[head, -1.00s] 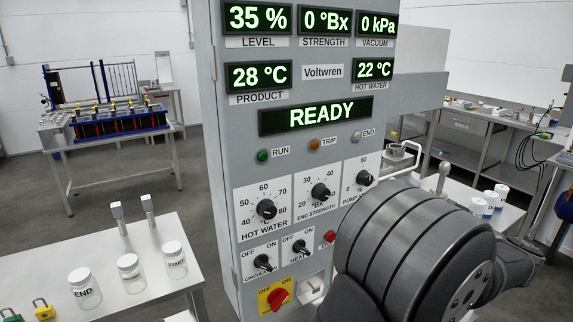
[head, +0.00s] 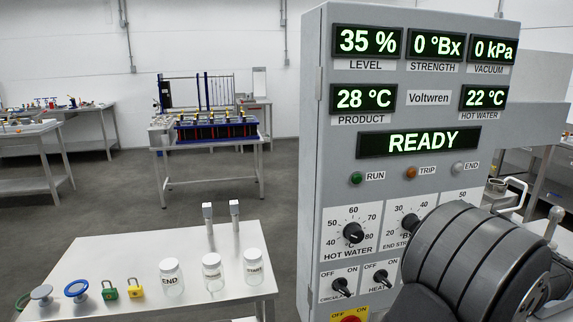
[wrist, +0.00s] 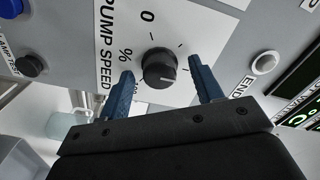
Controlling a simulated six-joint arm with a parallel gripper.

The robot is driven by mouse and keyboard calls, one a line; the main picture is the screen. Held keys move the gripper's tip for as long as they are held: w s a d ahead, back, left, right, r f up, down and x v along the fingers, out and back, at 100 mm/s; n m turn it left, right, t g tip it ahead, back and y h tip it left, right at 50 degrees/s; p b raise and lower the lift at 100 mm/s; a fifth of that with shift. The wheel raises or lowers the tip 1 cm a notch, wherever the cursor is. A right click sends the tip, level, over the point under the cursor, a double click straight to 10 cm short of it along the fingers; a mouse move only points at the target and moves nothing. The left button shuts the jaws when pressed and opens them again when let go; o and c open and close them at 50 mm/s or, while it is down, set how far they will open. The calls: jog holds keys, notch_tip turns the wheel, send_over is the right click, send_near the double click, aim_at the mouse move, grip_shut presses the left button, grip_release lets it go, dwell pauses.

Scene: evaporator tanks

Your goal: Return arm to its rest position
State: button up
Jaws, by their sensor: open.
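In the wrist view my gripper (wrist: 161,72) is open, its two blue fingers apart and empty. The black pump speed knob (wrist: 158,64) shows between the fingertips, with a gap on both sides. How far the tips are from the panel I cannot tell. In the head view my dark grey arm stands in front of the lower right of the grey control panel (head: 318,150) and hides most of the pump speed dial. My gripper itself does not show there. The panel display reads READY (head: 418,142).
A steel table (head: 130,250) at the lower left holds labelled jars (head: 212,272), padlocks (head: 136,288) and two probes (head: 208,218). The hot water knob (head: 353,233) is left of my arm.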

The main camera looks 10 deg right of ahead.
dwell(0.3)
jog(key=s, duration=1.7)
jog(key=w+m, duration=1.7)
jog(key=m, duration=0.1)
jog(key=shift+f+m, duration=0.15)
jog(key=shift+m, duration=0.15)
dwell(0.3)
jog(key=shift+o, duration=0.4)
